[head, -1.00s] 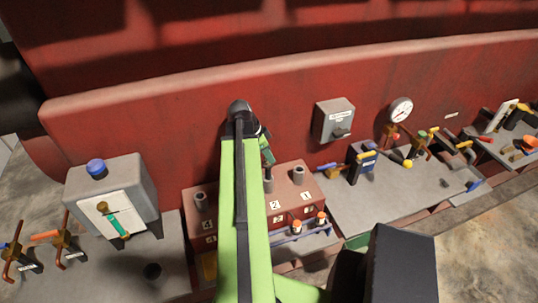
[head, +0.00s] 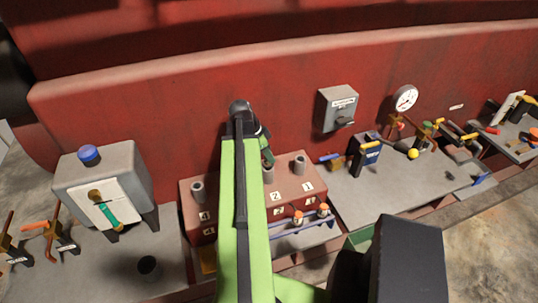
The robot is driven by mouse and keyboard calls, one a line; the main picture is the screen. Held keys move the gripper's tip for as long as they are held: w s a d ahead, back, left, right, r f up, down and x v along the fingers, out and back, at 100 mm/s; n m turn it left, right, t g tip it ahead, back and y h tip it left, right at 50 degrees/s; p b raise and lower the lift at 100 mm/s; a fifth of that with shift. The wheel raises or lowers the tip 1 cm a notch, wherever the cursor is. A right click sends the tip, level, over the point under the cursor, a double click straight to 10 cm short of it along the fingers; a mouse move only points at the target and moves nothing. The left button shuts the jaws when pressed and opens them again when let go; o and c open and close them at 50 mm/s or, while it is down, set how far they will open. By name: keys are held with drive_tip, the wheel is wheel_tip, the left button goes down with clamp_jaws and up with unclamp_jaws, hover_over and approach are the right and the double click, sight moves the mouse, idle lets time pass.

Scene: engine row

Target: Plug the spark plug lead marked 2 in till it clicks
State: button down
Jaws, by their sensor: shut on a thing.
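The red-brown engine block (head: 290,184) stands on the bench in the middle, with grey plug posts on top and number plates on its front. The post above plate 2 (head: 268,175) shows just right of my arm. My gripper (head: 266,154) is at the far end of my green arm, right over that post, mostly hidden by the arm. It is shut on what seems to be a spark plug lead; its mark is not readable. I cannot tell whether the lead touches the post. Two orange-and-white leads (head: 298,217) (head: 323,209) sit on the rack in front.
Post 1 (head: 299,164) and post 4 (head: 198,191) stand bare on the block. A grey cabinet (head: 105,185) with a blue knob is at left. A grey wall box (head: 338,108) and a gauge (head: 405,98) are behind. Tools stand on the right bench (head: 400,190).

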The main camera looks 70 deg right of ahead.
drive_tip(key=shift+f+b, duration=0.8)
idle(0.4)
drive_tip(key=c, duration=1.1)
unclamp_jaws()
drive_tip(key=shift+o, duration=0.2)
drive_tip(key=p+v, duration=1.6)
drive_tip(key=v, duration=0.1)
drive_tip(key=shift+r, duration=0.25)
drive_tip(key=shift+a, duration=0.15)
